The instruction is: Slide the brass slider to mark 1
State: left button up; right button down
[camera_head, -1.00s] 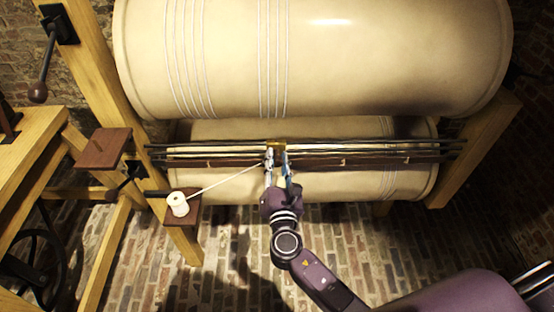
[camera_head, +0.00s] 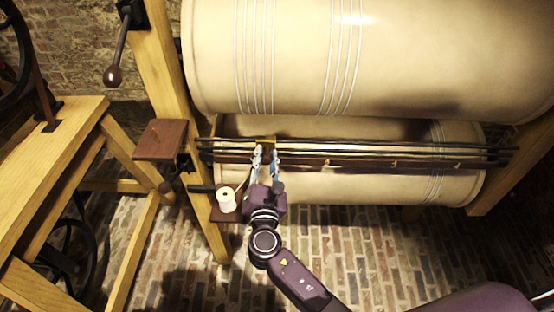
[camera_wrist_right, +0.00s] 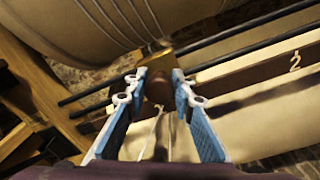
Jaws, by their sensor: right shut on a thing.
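The brass slider (camera_head: 265,140) sits on the dark rails (camera_head: 350,148) below the big upper drum, near their left end. In the wrist view the brass block (camera_wrist_right: 154,54) has a brown knob (camera_wrist_right: 158,88) facing me. My right gripper (camera_head: 266,150) is shut on the slider, with a blue-padded finger on each side of the knob. The brown scale strip (camera_head: 360,164) carries pale marks. The mark 2 (camera_wrist_right: 295,61) shows to the right of the slider. No mark 1 is readable; the strip at the slider is covered by my gripper. My left gripper is not in view.
A white thread spool (camera_head: 227,200) stands on a small brown shelf left of my gripper. A wooden post (camera_head: 165,90) with a dark crank handle (camera_head: 114,72) rises at the left. The rails to the right are clear.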

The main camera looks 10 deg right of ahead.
jog(key=shift+w+a, duration=0.2)
jog(key=shift+a, duration=0.5)
jog(key=shift+w+a, duration=0.15)
jog(key=shift+a, duration=0.5)
jog(key=c, duration=1.6)
grip_release()
jog(key=shift+a, duration=0.15)
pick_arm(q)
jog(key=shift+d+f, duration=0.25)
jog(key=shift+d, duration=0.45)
pick_arm(e)
jog(key=v, duration=1.2)
